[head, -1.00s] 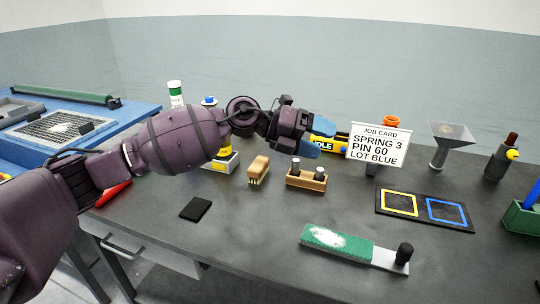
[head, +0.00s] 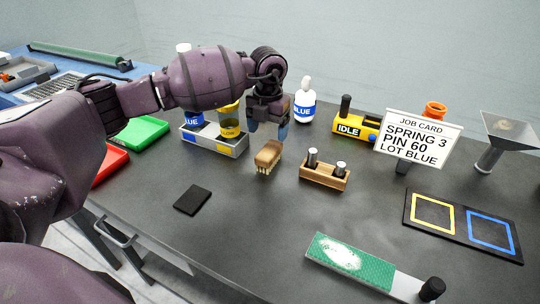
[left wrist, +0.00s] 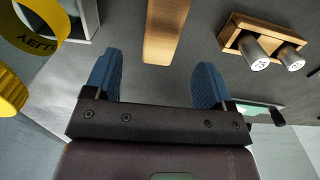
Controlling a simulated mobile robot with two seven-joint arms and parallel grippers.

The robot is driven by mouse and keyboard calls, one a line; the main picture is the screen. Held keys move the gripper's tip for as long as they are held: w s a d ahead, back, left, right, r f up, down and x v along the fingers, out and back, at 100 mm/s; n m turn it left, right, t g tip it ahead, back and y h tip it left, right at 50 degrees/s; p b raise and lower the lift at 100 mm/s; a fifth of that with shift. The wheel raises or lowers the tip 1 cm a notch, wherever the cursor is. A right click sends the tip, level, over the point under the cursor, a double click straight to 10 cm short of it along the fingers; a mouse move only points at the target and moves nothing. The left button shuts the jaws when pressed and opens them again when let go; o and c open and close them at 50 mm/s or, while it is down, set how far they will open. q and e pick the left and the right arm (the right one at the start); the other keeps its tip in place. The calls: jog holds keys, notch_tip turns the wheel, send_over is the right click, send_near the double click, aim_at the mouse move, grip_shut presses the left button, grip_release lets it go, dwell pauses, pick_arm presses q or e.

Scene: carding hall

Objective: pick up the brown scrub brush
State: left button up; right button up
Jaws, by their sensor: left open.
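The brown scrub brush (head: 268,155) stands on the dark table with its pale bristles down, left of a wooden block. My left gripper (head: 268,127) is just behind and above it in the head view, fingers pointing down. In the left wrist view the brush's wooden back (left wrist: 165,30) lies ahead between the two blue fingertips (left wrist: 157,82), which are wide apart and empty. The brush appears apart from both fingers. My right gripper is not in view.
A wooden holder (head: 318,180) with two metal cylinders stands right of the brush. A grey tray (head: 232,151) with blue and yellow containers is behind left. A white bottle (head: 304,103) stands behind. A black pad (head: 192,200) lies in front left; table around it is clear.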

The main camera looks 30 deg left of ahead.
aim_at(269, 149)
pick_arm(q)
notch_tip(269, 149, down, 9)
jog(key=shift+d+f+b, duration=0.1)
jog(key=shift+f+b, duration=0.1)
jog(key=shift+b, duration=0.45)
jog(key=shift+r, duration=0.1)
jog(key=shift+c, duration=0.4)
jog(key=c, duration=1)
